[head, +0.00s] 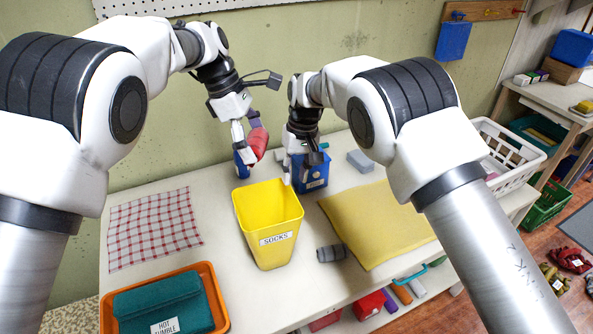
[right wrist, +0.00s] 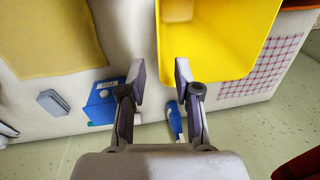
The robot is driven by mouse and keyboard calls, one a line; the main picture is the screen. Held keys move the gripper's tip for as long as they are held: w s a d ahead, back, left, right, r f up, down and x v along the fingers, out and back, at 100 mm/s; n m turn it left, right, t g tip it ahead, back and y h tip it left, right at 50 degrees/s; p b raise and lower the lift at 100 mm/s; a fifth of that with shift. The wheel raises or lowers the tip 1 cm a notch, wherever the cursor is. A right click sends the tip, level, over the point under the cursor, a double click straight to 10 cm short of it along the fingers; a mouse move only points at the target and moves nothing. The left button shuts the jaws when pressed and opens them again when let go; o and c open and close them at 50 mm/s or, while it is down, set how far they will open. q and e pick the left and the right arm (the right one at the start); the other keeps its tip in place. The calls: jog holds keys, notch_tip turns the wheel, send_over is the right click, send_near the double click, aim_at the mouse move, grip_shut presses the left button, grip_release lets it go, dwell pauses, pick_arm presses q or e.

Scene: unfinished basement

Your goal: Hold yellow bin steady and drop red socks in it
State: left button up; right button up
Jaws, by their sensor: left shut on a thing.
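The yellow bin (head: 265,222), labelled SOCKS, stands upright on the table and looks empty. My left gripper (head: 249,143) is shut on the red socks (head: 259,140) and holds them up behind the bin's back rim, not over its opening. My right gripper (head: 297,176) is at the bin's back right corner. In the right wrist view its fingers (right wrist: 158,78) are apart, with an edge of the yellow bin (right wrist: 210,45) showing between them. I cannot tell whether either finger touches the bin.
A blue box (head: 316,178) and a blue bottle (head: 240,165) stand close behind the bin. A grey rolled sock (head: 332,253) and a yellow towel (head: 385,222) lie to the right. A checked cloth (head: 153,228) and an orange tray (head: 216,300) are at left.

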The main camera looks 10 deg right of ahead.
aim_at(291, 210)
jog(key=f, duration=0.7)
jog(key=a+f, duration=0.1)
jog(key=f, duration=0.3)
jog(key=shift+s+a, duration=0.1)
jog(key=shift+s, duration=0.1)
pick_arm(q)
jog(key=shift+r, duration=0.1)
pick_arm(e)
grip_shut()
jog(key=shift+f, duration=0.1)
pick_arm(q)
notch_tip(291, 210, down, 15)
jog(key=shift+s+a, duration=0.15)
jog(key=shift+a, duration=0.3)
